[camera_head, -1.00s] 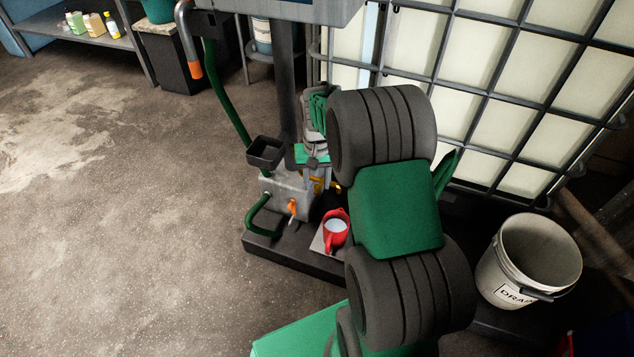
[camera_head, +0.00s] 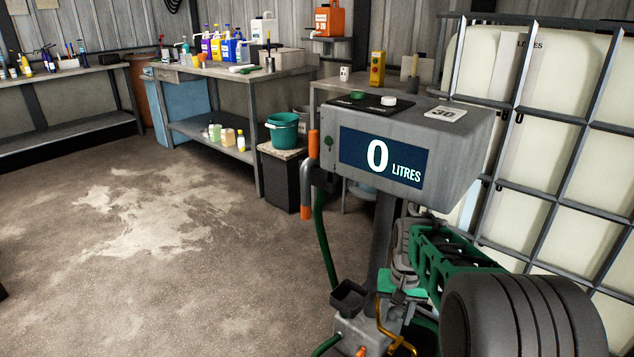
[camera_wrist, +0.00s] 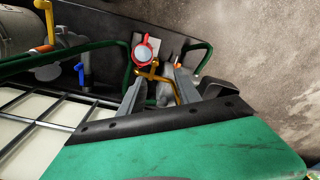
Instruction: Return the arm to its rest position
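My gripper (camera_wrist: 158,82) shows in the wrist view with its two grey fingers apart and nothing visibly held between them. An orange-yellow bent bar (camera_wrist: 152,72) shows beyond and between the fingers; I cannot tell whether they touch it. In the head view my arm (camera_head: 535,318) is at the lower right, close to the dispenser column (camera_head: 385,225). The fingers cannot be made out there. The dispenser's display (camera_head: 380,158) reads 0 LITRES.
A caged white tank (camera_head: 550,120) stands close on the right. A small dark cup (camera_head: 348,297) and a grey pump body (camera_head: 362,335) sit low by the column. A bench (camera_head: 235,72) with bottles and a green bucket (camera_head: 284,130) stand behind. The floor at left is clear.

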